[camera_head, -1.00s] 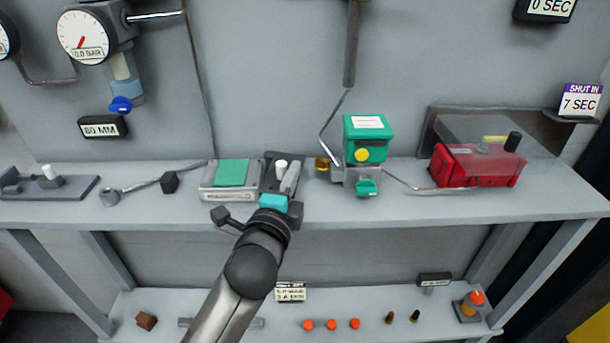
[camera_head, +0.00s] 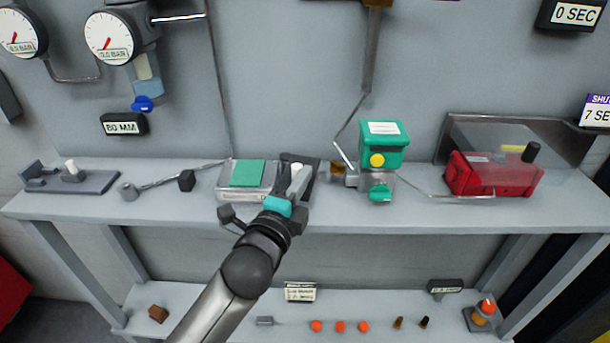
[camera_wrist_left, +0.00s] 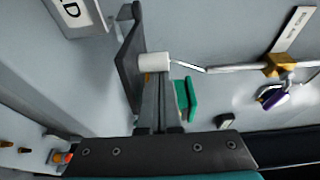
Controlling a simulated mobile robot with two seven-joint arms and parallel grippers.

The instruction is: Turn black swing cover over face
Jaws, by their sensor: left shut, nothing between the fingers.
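A black swing cover (camera_head: 312,166) stands on the shelf, directly right of a clear-sided box with a green top (camera_head: 247,172). My left gripper (camera_head: 298,180) is at the cover, its shut fingers in front of it and hiding part of it. In the left wrist view the dark cover plate (camera_wrist_left: 129,65) carries a white knob (camera_wrist_left: 153,62). The shut fingertips (camera_wrist_left: 155,84) are just below that knob; I cannot tell whether they touch it. Nothing shows between the fingers. I cannot make out for sure which surface is the face. My right gripper is not in view.
A green valve unit with a yellow button (camera_head: 380,150) stands close to the right of my gripper. A red unit (camera_head: 492,172) is farther right. A metal rod with a black block (camera_head: 187,181) lies left of the box. Gauges (camera_head: 108,38) hang above left.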

